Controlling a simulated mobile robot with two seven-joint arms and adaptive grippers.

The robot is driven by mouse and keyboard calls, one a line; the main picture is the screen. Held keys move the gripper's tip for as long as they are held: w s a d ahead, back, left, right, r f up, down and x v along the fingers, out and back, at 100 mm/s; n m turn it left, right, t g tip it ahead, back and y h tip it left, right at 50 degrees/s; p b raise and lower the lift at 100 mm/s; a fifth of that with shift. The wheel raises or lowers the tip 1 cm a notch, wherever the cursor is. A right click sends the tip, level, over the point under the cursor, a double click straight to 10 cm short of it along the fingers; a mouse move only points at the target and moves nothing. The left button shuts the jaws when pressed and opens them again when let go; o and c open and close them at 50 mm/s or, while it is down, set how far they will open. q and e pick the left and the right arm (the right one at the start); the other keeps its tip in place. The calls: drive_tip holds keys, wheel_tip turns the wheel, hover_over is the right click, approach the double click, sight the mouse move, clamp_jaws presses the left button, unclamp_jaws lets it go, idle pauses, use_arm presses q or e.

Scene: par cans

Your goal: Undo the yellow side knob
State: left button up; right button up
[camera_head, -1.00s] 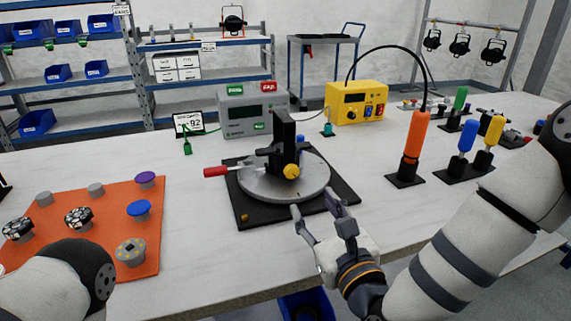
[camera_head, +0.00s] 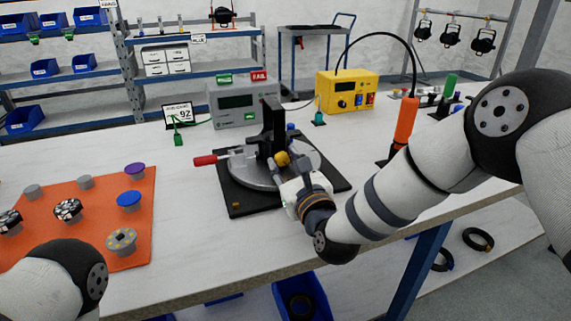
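The yellow side knob (camera_head: 281,158) sits on the near side of the black upright bracket (camera_head: 271,125), which stands on a round grey turntable (camera_head: 240,173) on a black base plate (camera_head: 240,206). My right gripper (camera_head: 288,171) is at the knob, reaching in from the lower right. Its fingers are close to the knob or around it; I cannot tell whether they touch it or how far they are closed. My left gripper is not in view; only part of my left arm shows at the lower left.
A red-handled lever (camera_head: 206,160) sticks out left of the turntable. An orange mat (camera_head: 92,237) with several knobs lies on the left. A grey meter (camera_head: 238,105) and a yellow power box (camera_head: 346,91) stand behind. An orange driver (camera_head: 404,120) stands to the right.

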clamp_jaws()
drive_tip(key=shift+d+n, duration=0.1)
drive_tip(key=shift+n, duration=0.5)
drive_tip(key=n, duration=0.4)
drive_tip(key=shift+n, duration=0.3)
drive_tip(key=o, duration=0.6)
unclamp_jaws()
drive_tip(key=shift+o, duration=0.2)
drive_tip(key=shift+f, duration=0.1)
